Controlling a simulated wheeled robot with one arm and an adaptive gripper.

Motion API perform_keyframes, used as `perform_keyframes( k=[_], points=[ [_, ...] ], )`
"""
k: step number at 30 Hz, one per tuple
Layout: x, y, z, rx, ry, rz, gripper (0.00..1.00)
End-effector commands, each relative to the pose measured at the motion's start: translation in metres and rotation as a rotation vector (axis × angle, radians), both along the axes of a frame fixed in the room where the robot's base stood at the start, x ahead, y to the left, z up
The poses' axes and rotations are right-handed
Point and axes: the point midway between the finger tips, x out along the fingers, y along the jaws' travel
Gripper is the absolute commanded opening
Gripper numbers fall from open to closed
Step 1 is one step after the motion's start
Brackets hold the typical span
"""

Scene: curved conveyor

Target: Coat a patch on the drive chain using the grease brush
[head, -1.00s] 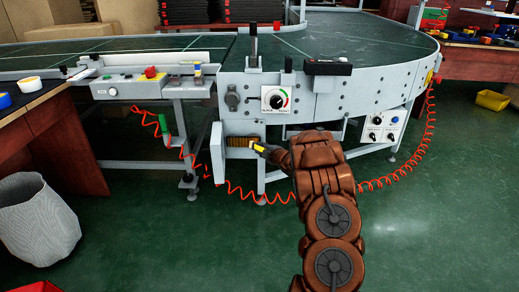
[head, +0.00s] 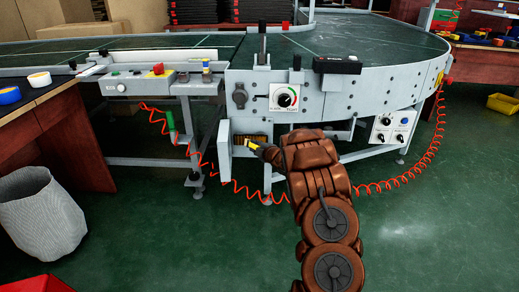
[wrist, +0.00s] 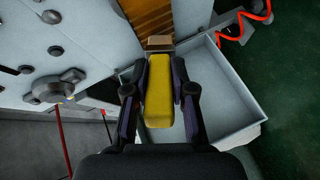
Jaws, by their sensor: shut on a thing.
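My gripper (wrist: 160,100) is shut on the yellow handle of the grease brush (wrist: 159,92). In the wrist view the brush's tan head (wrist: 160,43) points at the lower end of the brown-orange drive chain (wrist: 148,18). The head overlaps the chain's edge there; I cannot tell whether it touches. In the head view the chain (head: 246,139) shows in the opening under the conveyor's dial panel. The yellow brush (head: 254,146) is at the chain's right part, and my gripper (head: 265,151) is just right of it, partly hidden by my arm.
A grey guard plate (head: 224,150) stands left of the opening. A coiled red hose (head: 236,188) hangs below it. The dial panel (head: 284,97) is above, and a switch box (head: 393,126) is at right. A wastebasket (head: 40,214) stands left. The green floor at right is clear.

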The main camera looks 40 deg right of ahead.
Motion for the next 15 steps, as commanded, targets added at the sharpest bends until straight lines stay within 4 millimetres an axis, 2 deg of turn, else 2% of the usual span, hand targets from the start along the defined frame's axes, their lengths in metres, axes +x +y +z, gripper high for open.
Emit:
perform_keyframes(
  k=[6,15],
  points=[
    [0.011,0.012,0.000,-0.001,-0.001,0.001,0.00],
    [0.017,0.019,0.000,-0.001,0.000,0.000,0.00]
  ],
)
